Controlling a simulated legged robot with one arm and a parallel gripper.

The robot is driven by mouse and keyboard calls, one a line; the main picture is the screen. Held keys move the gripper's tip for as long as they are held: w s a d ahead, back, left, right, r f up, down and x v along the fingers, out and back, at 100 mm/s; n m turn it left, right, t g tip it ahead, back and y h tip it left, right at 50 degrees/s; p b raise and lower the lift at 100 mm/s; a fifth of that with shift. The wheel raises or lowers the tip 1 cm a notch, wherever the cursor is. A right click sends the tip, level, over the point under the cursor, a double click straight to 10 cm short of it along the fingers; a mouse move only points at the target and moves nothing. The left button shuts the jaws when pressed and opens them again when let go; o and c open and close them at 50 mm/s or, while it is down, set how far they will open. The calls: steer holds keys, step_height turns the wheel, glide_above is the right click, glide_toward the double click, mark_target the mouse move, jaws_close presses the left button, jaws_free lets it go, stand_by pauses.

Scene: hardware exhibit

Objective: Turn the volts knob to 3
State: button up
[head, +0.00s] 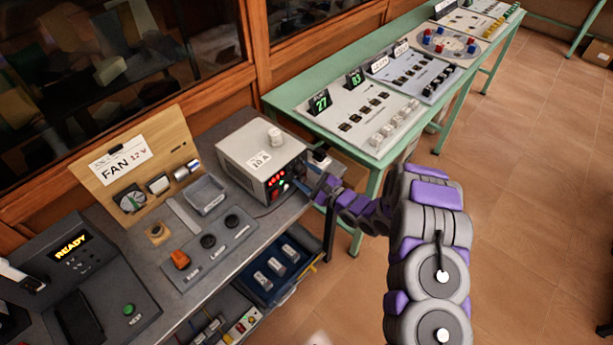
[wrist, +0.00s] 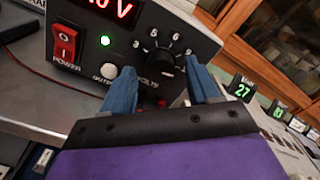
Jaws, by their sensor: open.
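The power supply (head: 262,157) is a light grey box with a dark front panel, on the grey bench in the head view. In the wrist view its panel shows a red display (wrist: 108,8) ending in "0 V", a red power switch (wrist: 65,44) and a lit green light. The volts knob (wrist: 160,61) is black, with a ring of numbers around it; its pointer direction is hard to tell. My gripper (wrist: 165,88) is open, its two blue fingers on either side below the knob, with nothing between them. The left finger partly covers the panel lettering.
A white output button (wrist: 109,71) is left of the fingers. The fan board (head: 135,160) and a grey switch panel (head: 208,245) are to the left. A green table (head: 285,97) with displays stands behind right.

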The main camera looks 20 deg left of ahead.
steer(key=shift+a+f, duration=0.15)
steer(key=shift+a, duration=0.55)
steer(key=shift+w+d, duration=0.1)
steer(key=shift+d, duration=0.3)
steer(key=shift+d+r, duration=0.25)
steer(key=shift+d, duration=0.25)
steer(key=c, duration=0.3)
steer(key=shift+a, duration=0.4)
steer(key=c, duration=0.7)
